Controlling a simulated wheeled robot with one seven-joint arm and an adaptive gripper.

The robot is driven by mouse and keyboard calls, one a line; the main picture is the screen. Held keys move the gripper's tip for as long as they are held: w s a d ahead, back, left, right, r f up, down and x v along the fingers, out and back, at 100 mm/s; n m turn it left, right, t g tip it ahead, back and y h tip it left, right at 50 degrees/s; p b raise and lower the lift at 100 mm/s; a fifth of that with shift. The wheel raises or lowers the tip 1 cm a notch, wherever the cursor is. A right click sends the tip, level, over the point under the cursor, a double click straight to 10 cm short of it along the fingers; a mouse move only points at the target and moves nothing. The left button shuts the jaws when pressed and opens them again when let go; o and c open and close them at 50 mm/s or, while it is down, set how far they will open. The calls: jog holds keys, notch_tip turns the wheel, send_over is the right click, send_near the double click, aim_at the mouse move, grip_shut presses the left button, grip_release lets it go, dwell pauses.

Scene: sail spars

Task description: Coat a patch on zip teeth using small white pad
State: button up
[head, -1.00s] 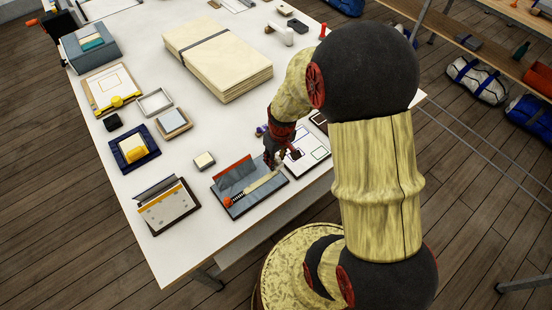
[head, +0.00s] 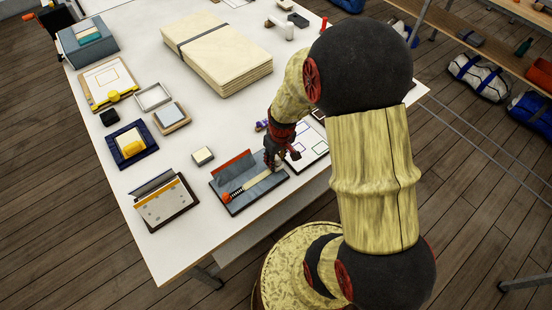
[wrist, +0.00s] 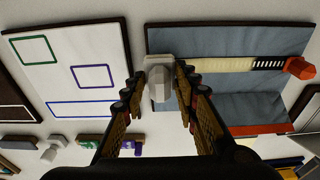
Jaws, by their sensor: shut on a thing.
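The zip lies on a grey-blue board (head: 262,187) at the table's near edge. Its teeth (wrist: 272,63) are pale, with an orange slider (wrist: 300,68) at one end and a cream strip (wrist: 222,64) at the other. They also show in the head view (head: 237,190). My gripper (wrist: 157,85) is shut on a small white pad (wrist: 159,72), held by its pale faceted body. In the wrist view it overlaps the board's left end, beyond the cream strip. The pad's underside is hidden, and I cannot tell if it touches the board. My gripper in the head view (head: 273,163) hides the pad.
A white sheet with coloured outlines (wrist: 65,70) lies beside the board. A red flap (head: 233,166) rises along the board's far side. A small pale block (head: 203,156) stands left.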

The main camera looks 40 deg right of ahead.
jog(key=shift+f+b, duration=0.45)
jog(key=shift+f, duration=0.15)
dwell(1.3)
jog(key=shift+a, duration=0.15)
jog(key=shift+s+a, duration=0.1)
jog(key=shift+a, duration=0.95)
jog(key=shift+d, duration=0.1)
jog(key=shift+d, duration=1.1)
jog(key=shift+a+p, duration=0.3)
jog(key=shift+a, duration=0.9)
